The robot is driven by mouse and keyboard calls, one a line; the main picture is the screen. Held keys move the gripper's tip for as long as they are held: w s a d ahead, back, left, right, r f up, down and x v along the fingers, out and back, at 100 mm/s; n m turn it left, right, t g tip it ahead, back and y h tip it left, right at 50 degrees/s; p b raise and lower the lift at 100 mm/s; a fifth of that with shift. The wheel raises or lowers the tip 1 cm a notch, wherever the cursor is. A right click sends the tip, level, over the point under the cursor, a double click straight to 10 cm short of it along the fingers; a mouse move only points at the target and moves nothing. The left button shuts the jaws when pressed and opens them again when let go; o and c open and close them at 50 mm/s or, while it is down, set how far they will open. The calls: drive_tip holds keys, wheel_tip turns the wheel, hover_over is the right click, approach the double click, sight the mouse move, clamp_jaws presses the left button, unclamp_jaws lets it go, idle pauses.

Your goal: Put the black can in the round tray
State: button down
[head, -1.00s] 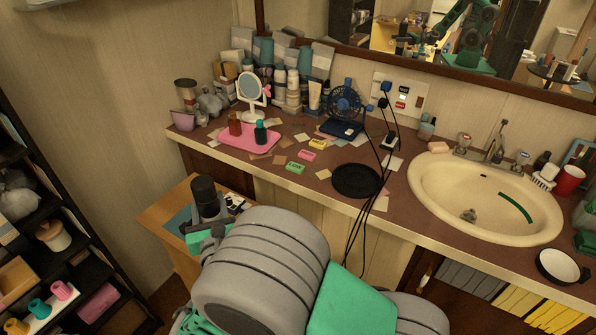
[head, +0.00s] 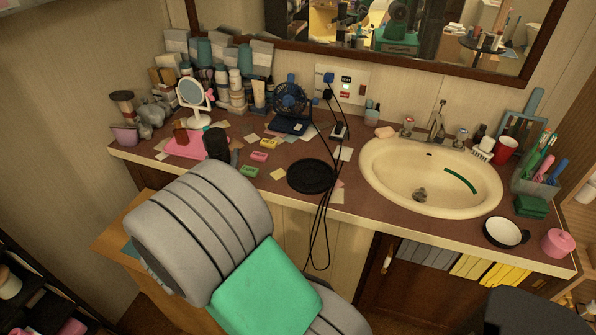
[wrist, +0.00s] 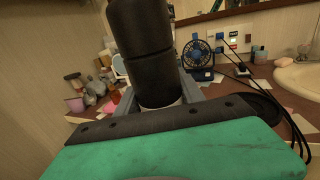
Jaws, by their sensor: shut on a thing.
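The black can (head: 217,144) is held upright in my gripper, in front of the pink tray on the counter. In the wrist view the can (wrist: 142,50) fills the upper middle. My gripper (wrist: 160,97) is shut on its lower part, with a grey finger on each side. In the head view my arm hides most of the gripper. The round tray (head: 311,177) is black, flat and empty. It lies on the counter to the right of the can, between the cards and the sink. The wrist view shows part of the tray (wrist: 264,107) at right.
Black cables (head: 326,205) hang across the tray's right side and over the counter's front edge. A blue fan (head: 290,103) stands behind the tray. Small boxes and cards lie left of it. A mirror (head: 194,98) and bottles crowd the back left; the sink (head: 430,180) is right.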

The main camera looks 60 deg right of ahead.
drive_tip(key=s+d+r+m+g+h+p, duration=0.1)
drive_tip(key=s+d+r+m+g, duration=0.2)
drive_tip(key=s+d, duration=0.5)
drive_tip(key=s+d+r+m+g+h+p, duration=0.1)
drive_tip(key=s+d+r+m+g, duration=0.3)
drive_tip(key=s, duration=0.6)
drive_tip(key=w+d+f, duration=0.2)
drive_tip(key=d+f, duration=0.5)
drive_tip(key=w+d+f+n+g+b, duration=0.1)
drive_tip(key=w+d+f, duration=0.1)
drive_tip(key=d+f, duration=0.5)
drive_tip(key=shift+w+f+n, duration=0.25)
drive_tip(key=shift+f+n, duration=0.05)
drive_tip(key=shift+f, duration=0.25)
drive_tip(key=shift+f+b, duration=0.25)
drive_tip(key=shift+b, duration=0.1)
drive_tip(key=c, duration=0.7)
unclamp_jaws()
drive_tip(key=shift+a, duration=0.1)
drive_tip(key=shift+r, duration=0.1)
